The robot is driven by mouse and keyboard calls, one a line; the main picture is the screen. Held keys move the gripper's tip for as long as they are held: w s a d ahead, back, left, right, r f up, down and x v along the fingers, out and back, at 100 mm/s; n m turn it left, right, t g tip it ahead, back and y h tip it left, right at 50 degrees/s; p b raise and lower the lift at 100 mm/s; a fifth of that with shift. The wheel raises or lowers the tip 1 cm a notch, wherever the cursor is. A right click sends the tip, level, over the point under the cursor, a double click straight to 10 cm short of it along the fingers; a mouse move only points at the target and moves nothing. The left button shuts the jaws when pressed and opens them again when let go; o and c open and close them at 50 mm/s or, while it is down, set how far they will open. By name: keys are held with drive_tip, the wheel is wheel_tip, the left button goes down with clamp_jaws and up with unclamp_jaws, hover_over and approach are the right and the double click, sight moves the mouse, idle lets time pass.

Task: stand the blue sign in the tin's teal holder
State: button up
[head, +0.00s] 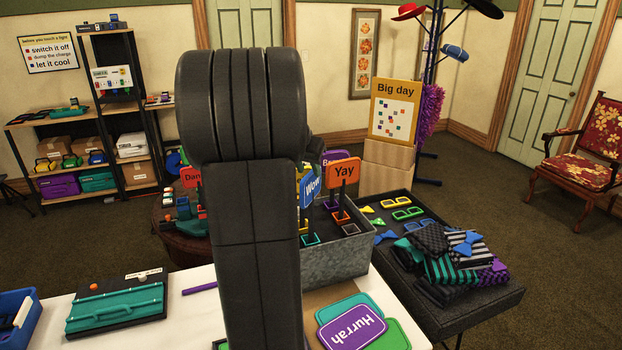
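The blue sign (311,187), reading "Wow", shows just right of my arm, tilted, above the left part of the grey metal tin (345,262). Its left side and lower end are partly hidden, so I cannot tell what holds it up. The teal holder (310,240) is a small square frame in the tin, near its left front, and looks empty. My gripper is hidden behind my own arm, which fills the middle of the view.
An orange sign (344,171) stands in the tin, with a purple sign (335,156) behind. Dark and purple holders sit nearby. Flat signs (358,328) lie in front of the tin. A black table (470,310) with bow ties and folded cloths stands right. A teal case (117,308) lies left.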

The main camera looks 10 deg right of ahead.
sight(312, 181)
drive_tip(key=v, duration=0.6)
drive_tip(key=shift+s+a+r, duration=0.1)
drive_tip(key=shift+r, duration=0.2)
drive_tip(key=shift+f, duration=0.1)
drive_tip(key=x, duration=1.3)
drive_tip(key=shift+s+a+f, duration=0.1)
drive_tip(key=shift+s, duration=0.05)
drive_tip(key=shift+r+p, duration=0.3)
drive_tip(key=shift+r, duration=1.55)
